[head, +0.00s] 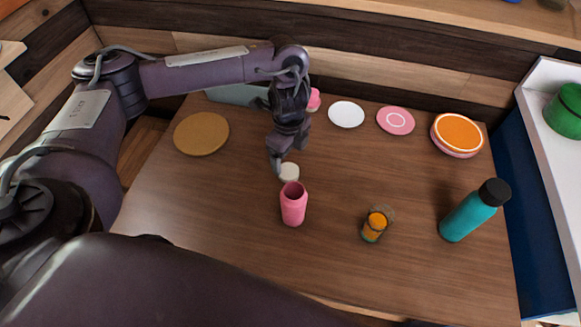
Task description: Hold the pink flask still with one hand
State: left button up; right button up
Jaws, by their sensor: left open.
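The pink flask (293,207) stands upright on the wooden table, its open dark mouth facing up. My left gripper (278,160) hangs just behind and above the flask, pointing down. It is open, and it appears apart from the flask with nothing visible between its fingers. A small white disc (289,173) lies on the table just behind the flask, close to the gripper. My right gripper is not in view.
An orange-filled glass (374,226) and a teal bottle with a black cap (467,212) stand right of the flask. A cork-coloured round mat (201,134), a white plate (346,114), a pink plate (396,120) and stacked orange plates (457,133) lie farther back. Front left table is clear.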

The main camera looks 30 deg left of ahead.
aim_at(289, 171)
pick_arm(q)
notch_tip(289, 171, down, 2)
jog(key=shift+f+b, duration=0.15)
jog(key=shift+b, duration=0.4)
jog(key=shift+w+f, duration=0.15)
jog(key=shift+f, duration=0.15)
jog(key=shift+r, duration=0.1)
jog(key=shift+w+a+f+b, duration=0.1)
jog(key=shift+f+b, duration=0.3)
jog(key=shift+f, duration=0.5)
jog(key=shift+w+a+f+b, duration=0.15)
jog(key=shift+f+b, duration=0.2)
jog(key=shift+f, duration=0.5)
jog(key=shift+w+a+f+b, duration=0.1)
jog(key=shift+f+b, duration=0.3)
jog(key=shift+f, duration=0.5)
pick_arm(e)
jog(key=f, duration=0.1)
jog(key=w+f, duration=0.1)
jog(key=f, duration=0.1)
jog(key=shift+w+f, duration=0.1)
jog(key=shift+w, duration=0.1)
pick_arm(q)
jog(key=shift+r, duration=0.1)
jog(key=shift+c, duration=0.3)
jog(key=c, duration=1)
